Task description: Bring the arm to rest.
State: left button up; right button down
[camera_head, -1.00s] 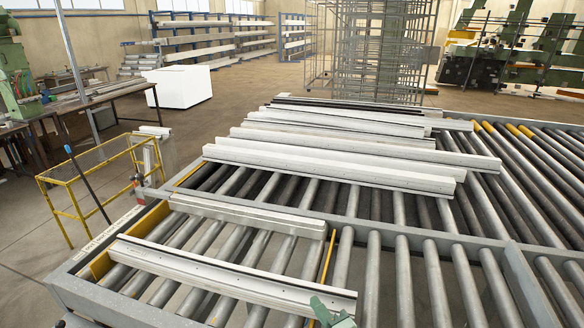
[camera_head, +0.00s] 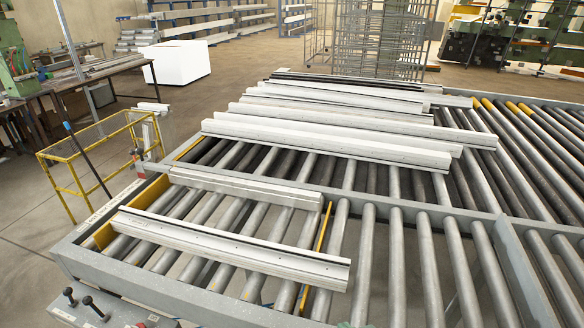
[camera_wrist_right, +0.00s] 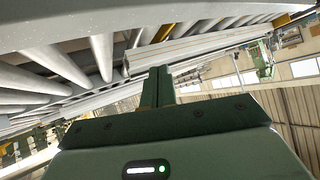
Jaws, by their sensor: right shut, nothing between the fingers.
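My right gripper (camera_wrist_right: 158,88) shows in the right wrist view with its two dark green fingers together and nothing between them. It is close to the conveyor's rollers and grey frame, which appear tilted in that view. In the head view only a trace of green shows at the bottom edge, right of centre. My left gripper is in neither view. Two white profiles lie on the near roller section: a front one (camera_head: 230,248) and a shorter one behind it (camera_head: 245,190). Both lie apart from the right gripper.
The roller table has a grey frame (camera_head: 150,283). Several long white profiles (camera_head: 330,147) lie on its far section. A yellow rail frame (camera_head: 62,170) stands at the left, with a control panel with black knobs (camera_head: 85,305) at the near left corner. Bare rollers (camera_head: 400,265) lie at the right.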

jog(key=s+d+r+n+g+h, duration=0.25)
jog(key=s+d+h, duration=0.3)
jog(key=d, duration=0.35)
jog(key=s+d+r+n+g+h, duration=0.1)
jog(key=s+d+r+n+h, duration=0.25)
jog(key=s+d, duration=0.45)
jog(key=s+a+f+g+y+b, duration=0.1)
jog(key=f+b, duration=0.3)
jog(key=f, duration=0.9)
jog(key=s+a+f+m+g+y+b, duration=0.1)
jog(key=f+b, duration=0.2)
jog(key=f, duration=1)
jog(key=s+a+f+g+y+b, duration=0.15)
jog(key=f+b, duration=0.25)
jog(key=f, duration=0.9)
jog(key=s+f+m+g+b, duration=0.1)
jog(key=s+f+b, duration=0.3)
jog(key=s+f, duration=0.5)
jog(key=s+f+m+g+y+b, duration=0.1)
jog(key=s+f+m+b, duration=0.1)
jog(key=s+f, duration=0.8)
notch_tip(320, 180, down, 4)
jog(key=shift+f+g+b, duration=0.25)
jog(key=shift+g+b, duration=0.05)
jog(key=shift+b, duration=0.6)
jog(key=shift+d, duration=0.1)
